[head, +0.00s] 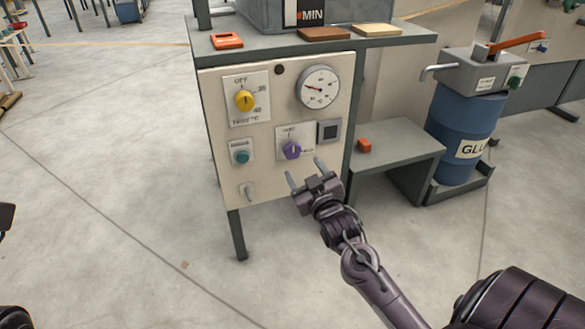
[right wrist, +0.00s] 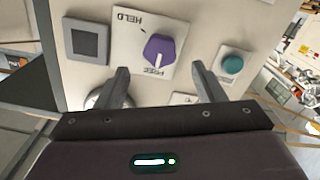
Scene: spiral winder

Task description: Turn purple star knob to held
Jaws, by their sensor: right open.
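The purple star knob (head: 291,149) sits on a pale label plate on the front of the control panel (head: 220,165). It also shows in the right wrist view (right wrist: 158,49), with "FREE" and "HELD" printed around it. Its white mark appears to point towards "FREE". My right gripper (head: 304,170) is open and empty, just below and in front of the knob in the head view. In the right wrist view its two fingers (right wrist: 160,76) stand apart, with the knob between and beyond them, untouched as far as I can see. My left gripper is not clearly in view.
The panel also bears a yellow knob (head: 244,100), a dial gauge (head: 318,87), a teal button (head: 241,156), a small lever (head: 247,191) and a dark square switch (head: 329,131). A low grey shelf (head: 400,145) and blue drum (head: 465,125) stand right.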

